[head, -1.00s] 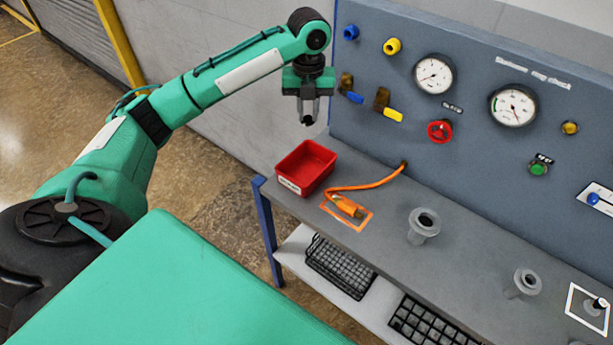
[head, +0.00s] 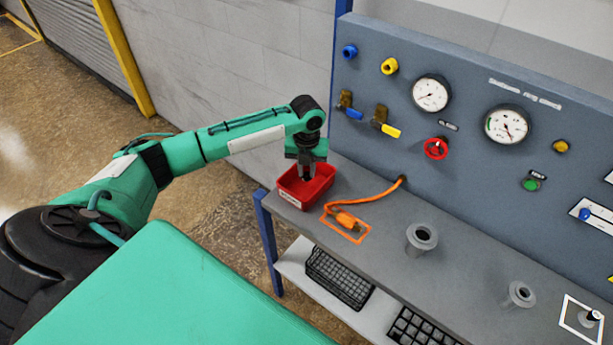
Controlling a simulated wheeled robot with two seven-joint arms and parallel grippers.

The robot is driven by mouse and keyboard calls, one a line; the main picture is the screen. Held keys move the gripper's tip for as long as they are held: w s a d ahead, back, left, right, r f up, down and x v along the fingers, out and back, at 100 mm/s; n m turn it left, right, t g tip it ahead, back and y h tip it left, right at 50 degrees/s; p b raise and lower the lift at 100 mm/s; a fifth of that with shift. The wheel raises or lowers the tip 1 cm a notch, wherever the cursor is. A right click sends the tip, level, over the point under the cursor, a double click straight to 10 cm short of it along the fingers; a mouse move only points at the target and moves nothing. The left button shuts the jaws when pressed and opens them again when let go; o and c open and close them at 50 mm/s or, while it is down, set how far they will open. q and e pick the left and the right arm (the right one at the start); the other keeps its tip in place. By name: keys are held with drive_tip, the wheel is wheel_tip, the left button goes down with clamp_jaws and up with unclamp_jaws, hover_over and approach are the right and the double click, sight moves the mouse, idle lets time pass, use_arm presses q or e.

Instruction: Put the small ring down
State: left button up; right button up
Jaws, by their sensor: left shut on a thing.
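My left gripper (head: 306,179) points straight down, with its fingertips inside the open top of the red bin (head: 290,198). The bin stands at the left end of the grey bench. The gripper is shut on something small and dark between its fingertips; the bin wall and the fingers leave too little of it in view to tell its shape. I cannot tell whether it touches the bin floor. My right gripper is not in view.
An orange tool (head: 347,221) on an orange hose lies right of the bin. Two grey flanged fittings (head: 421,238) (head: 519,295) stand further right on the bench (head: 385,262). The upright panel (head: 463,150) with gauges, valves and knobs rises behind. Black wire baskets sit on the lower shelf.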

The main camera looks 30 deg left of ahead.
sight(307, 174)
use_arm(q)
wheel_tip(307, 174, down, 4)
drive_tip(key=shift+p, duration=0.5)
drive_tip(key=shift+f, duration=0.15)
drive_tip(key=shift+f, duration=0.1)
drive_tip(key=o, duration=0.8)
wheel_tip(307, 174, up, 11)
drive_tip(key=shift+f+b, duration=0.15)
drive_tip(key=shift+b, duration=1.05)
drive_tip(key=shift+r, duration=0.8)
